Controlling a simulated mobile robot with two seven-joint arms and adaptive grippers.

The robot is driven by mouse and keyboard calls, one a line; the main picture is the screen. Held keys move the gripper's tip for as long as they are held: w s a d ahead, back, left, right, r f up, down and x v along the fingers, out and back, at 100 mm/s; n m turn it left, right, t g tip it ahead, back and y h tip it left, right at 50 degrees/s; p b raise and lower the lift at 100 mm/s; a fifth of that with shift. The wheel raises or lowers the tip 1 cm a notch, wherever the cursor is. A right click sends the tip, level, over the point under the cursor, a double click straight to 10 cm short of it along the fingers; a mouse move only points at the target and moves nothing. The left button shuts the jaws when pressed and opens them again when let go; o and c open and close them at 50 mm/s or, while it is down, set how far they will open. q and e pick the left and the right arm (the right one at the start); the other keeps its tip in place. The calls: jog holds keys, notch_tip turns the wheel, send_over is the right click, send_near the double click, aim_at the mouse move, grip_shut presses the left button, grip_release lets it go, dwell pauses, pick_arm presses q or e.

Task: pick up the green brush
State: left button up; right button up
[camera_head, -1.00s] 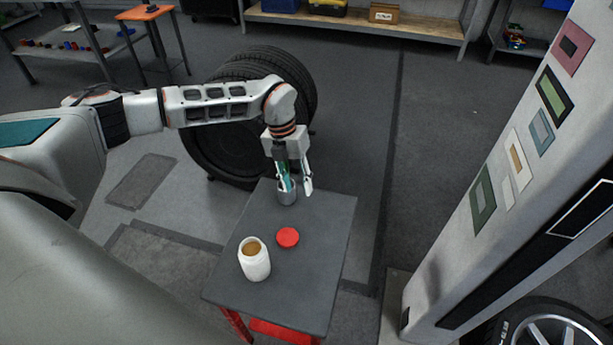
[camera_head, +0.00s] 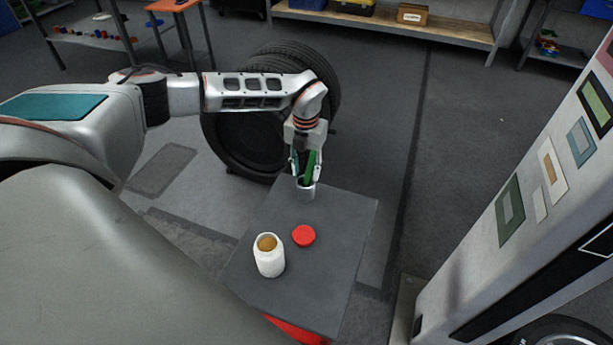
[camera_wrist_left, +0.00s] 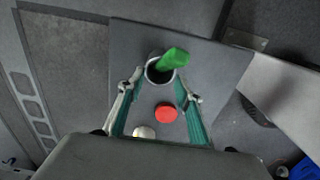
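The green brush (camera_head: 310,165) stands tilted in a grey metal cup (camera_head: 305,190) at the far end of the small dark table (camera_head: 340,262). Only its green upper part shows; its lower end is hidden in the cup. In the left wrist view the brush (camera_wrist_left: 175,58) leans up and right out of the cup (camera_wrist_left: 158,74). My left gripper (camera_head: 305,172) is just above the cup, pointing down. Its fingers (camera_wrist_left: 160,87) are wide apart on either side of the cup and brush, with nothing held. My right gripper is not seen.
A red lid (camera_head: 303,236) and an open white jar (camera_head: 268,256) with brown contents stand on the same table. Large black tyres (camera_head: 262,125) stand behind it. A grey post (camera_head: 530,215) rises at the right. The table's right side is clear.

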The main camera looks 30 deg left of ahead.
pick_arm(q)
jog(key=shift+f, duration=1.05)
jog(key=shift+f, duration=0.15)
grip_shut()
